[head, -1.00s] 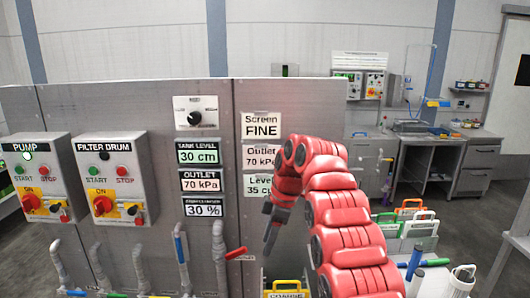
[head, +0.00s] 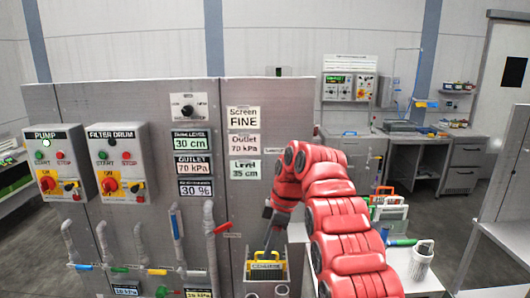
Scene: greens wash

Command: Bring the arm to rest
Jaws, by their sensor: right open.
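My right arm, red and segmented, comes in from the lower right and bends over at the top. My right gripper (head: 270,232) hangs at its end with dark fingers pointing down, open. No held object shows in it. In the picture its fingertips end just above the yellow handle of the screen marked COARSE (head: 266,266); I cannot tell whether they touch. The grey panel (head: 245,205) with the sign Screen FINE (head: 243,117) stands behind the gripper. My left gripper is not in view.
The pump box (head: 60,160) and filter drum box (head: 117,160) are on the panel at left, above pipes with coloured levers. A white cup-like container (head: 422,262) and coloured handled items (head: 388,208) stand right of my arm. Open floor (head: 435,215) shows further right.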

